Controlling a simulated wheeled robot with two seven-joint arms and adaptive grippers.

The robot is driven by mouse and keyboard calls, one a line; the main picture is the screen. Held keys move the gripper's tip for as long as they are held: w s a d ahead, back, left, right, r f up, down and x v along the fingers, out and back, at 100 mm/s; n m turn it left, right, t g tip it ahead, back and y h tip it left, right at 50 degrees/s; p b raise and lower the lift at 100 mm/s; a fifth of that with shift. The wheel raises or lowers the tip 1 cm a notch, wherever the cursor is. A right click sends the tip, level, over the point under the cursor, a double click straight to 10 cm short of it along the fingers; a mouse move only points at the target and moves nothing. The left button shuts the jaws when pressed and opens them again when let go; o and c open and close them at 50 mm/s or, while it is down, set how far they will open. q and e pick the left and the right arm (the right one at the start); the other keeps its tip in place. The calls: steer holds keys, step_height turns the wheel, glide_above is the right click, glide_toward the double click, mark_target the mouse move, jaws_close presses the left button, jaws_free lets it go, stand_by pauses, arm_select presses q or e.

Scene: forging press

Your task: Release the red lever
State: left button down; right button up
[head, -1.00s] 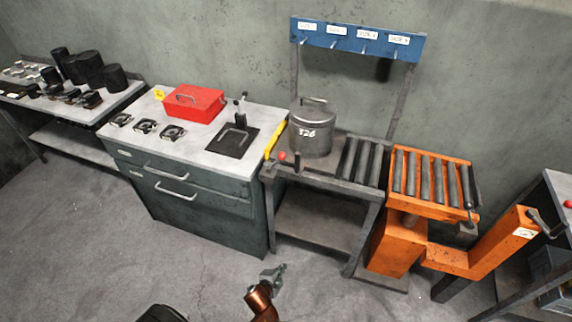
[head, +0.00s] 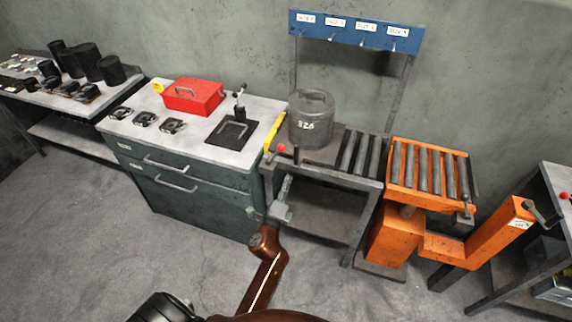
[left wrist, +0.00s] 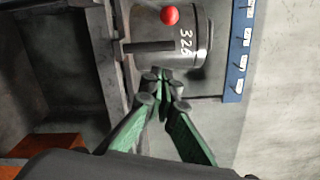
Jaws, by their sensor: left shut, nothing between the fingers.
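The red ball knob (head: 282,148) of the lever sits at the front left edge of the roller stand, beside a short dark handle (head: 296,154). In the left wrist view the red knob (left wrist: 170,15) is near the top, with a dark bar (left wrist: 148,46) below it, in front of the grey canister. My left gripper (head: 287,180) is below the knob, in front of the stand, apart from it. In the left wrist view its green-sided fingers (left wrist: 162,82) meet at the tips, empty. My right gripper is out of view.
The grey canister (head: 312,118) marked 326 stands on the stand (head: 340,178), next to a yellow bar (head: 274,132). A drawer cabinet (head: 195,190) with a red box (head: 193,96) is left. An orange roller lift (head: 395,240) is right. The floor in front is clear.

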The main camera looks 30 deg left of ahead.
mark_target(275, 154)
arm_select(q)
steer(key=w+a+r, duration=0.1)
steer(key=w+a, duration=0.5)
steer(key=w, duration=0.3)
steer(key=shift+w+a+r, duration=0.15)
steer(key=shift+a, duration=0.1)
